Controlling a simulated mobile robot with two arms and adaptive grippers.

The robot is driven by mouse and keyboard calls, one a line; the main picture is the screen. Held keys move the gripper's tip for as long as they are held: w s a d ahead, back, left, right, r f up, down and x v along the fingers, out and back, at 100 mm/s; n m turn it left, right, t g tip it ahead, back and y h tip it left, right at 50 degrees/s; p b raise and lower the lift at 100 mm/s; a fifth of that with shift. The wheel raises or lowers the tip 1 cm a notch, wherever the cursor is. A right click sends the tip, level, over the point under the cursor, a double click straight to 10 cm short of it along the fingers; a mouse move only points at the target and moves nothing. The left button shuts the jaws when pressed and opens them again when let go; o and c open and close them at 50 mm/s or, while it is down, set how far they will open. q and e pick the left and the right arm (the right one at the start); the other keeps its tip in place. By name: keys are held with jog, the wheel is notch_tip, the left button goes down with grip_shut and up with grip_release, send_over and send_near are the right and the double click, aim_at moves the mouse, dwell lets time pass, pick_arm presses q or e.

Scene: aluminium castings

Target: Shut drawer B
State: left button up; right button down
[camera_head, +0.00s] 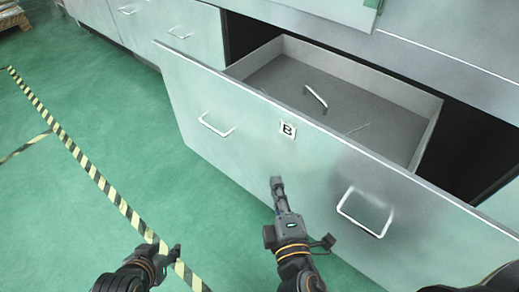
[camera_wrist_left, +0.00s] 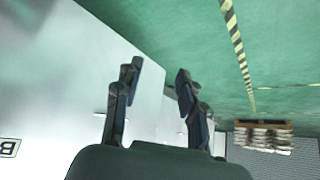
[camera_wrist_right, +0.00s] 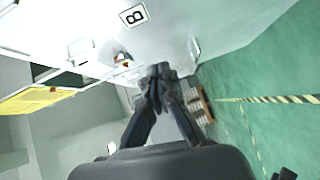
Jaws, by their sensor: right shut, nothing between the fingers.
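Drawer B (camera_head: 262,133) stands pulled out of the grey cabinet, its inside open to view. Its pale front carries a "B" label (camera_head: 288,130) and two bar handles, one at the left (camera_head: 217,126) and one at the right (camera_head: 364,212). My right gripper (camera_head: 277,182) is shut and empty in front of the drawer front, below the label. I cannot tell whether its tips touch the panel. The label shows above it in the right wrist view (camera_wrist_right: 134,16). My left gripper (camera_head: 170,252) is open and empty over the floor, left of the drawer; its spread fingers show in the left wrist view (camera_wrist_left: 158,76).
Other closed drawers (camera_head: 127,10) continue to the upper left. The green floor (camera_head: 95,95) with striped tape is clear. A loaded pallet (camera_wrist_left: 263,136) stands far off.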

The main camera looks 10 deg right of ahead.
notch_tip(320, 180, up, 3)
jog(key=t+h, duration=0.1)
pick_arm(q)
jog(key=s+a+r+g+y+p, duration=0.1)
jog(key=s+a+r+g+p, duration=0.25)
jog(key=s, duration=0.45)
pick_arm(e)
jog(key=p, duration=0.2)
send_near(284, 120)
jog(key=w+a, duration=0.3)
jog(key=w, duration=0.1)
pick_arm(q)
jog(key=s+f+p+x, duration=0.1)
jog(key=s+x, duration=0.2)
jog(key=x, duration=1.1)
jog(key=shift+d+g, duration=0.2)
jog(key=shift+g, duration=0.25)
pick_arm(e)
jog(key=shift+w+d+f, duration=0.1)
jog(key=shift+w+d, duration=0.4)
jog(key=shift+d, duration=0.3)
jog(key=shift+w+d, duration=0.5)
jog(key=shift+d, duration=0.3)
